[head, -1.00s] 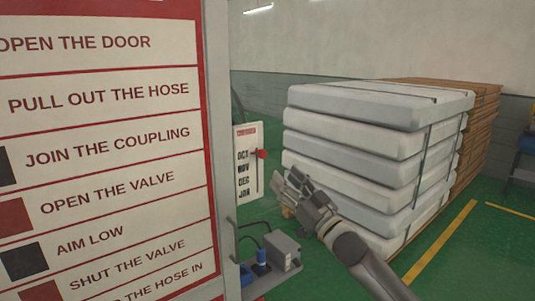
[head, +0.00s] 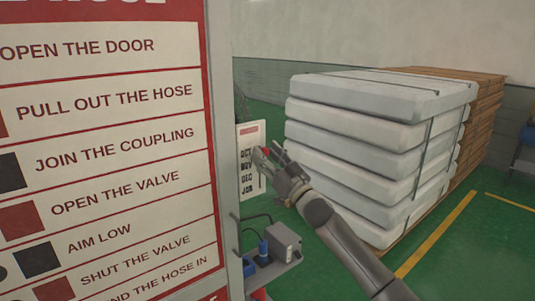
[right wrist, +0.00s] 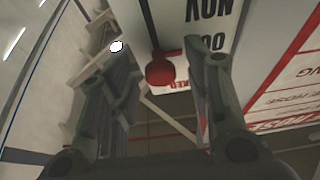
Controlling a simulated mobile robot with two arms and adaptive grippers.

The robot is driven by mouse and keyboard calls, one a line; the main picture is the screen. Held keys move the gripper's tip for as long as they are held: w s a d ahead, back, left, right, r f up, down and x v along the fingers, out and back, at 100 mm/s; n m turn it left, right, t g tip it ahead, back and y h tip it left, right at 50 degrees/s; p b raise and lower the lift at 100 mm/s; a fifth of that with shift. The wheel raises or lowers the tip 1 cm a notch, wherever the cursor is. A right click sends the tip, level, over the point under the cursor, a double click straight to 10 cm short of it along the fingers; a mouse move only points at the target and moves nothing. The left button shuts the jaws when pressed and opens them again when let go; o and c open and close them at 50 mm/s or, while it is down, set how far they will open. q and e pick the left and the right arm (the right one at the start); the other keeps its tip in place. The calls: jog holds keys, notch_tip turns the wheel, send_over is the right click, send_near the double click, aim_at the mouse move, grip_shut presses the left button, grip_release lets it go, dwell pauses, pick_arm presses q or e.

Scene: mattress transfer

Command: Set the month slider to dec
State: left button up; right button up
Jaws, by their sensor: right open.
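The month slider is a white panel (head: 251,183) on the side of the grey post, with OCT, NOV, DEC and JAN listed from top to bottom. Its red knob (head: 266,150) is near the top, about level with OCT, and is partly hidden by my fingers. My right gripper (head: 270,155) is open at the panel. In the right wrist view the red knob (right wrist: 160,70) lies between the two open fingers (right wrist: 164,75), with no visible grip on it. The lettering there appears upside down. My left gripper is not in view.
A large instruction board (head: 105,150) fills the left side. A small shelf with a grey box (head: 284,243) sits below the panel. A stack of white mattresses (head: 365,150) stands to the right behind my right arm, beside brown stacked goods (head: 483,110). Green floor is clear at the lower right.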

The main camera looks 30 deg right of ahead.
jog(key=shift+c, duration=0.3)
grip_shut()
jog(key=shift+f, duration=0.1)
notch_tip(320, 180, down, 8)
jog(key=b, duration=0.5)
jog(key=shift+o, duration=0.3)
grip_release()
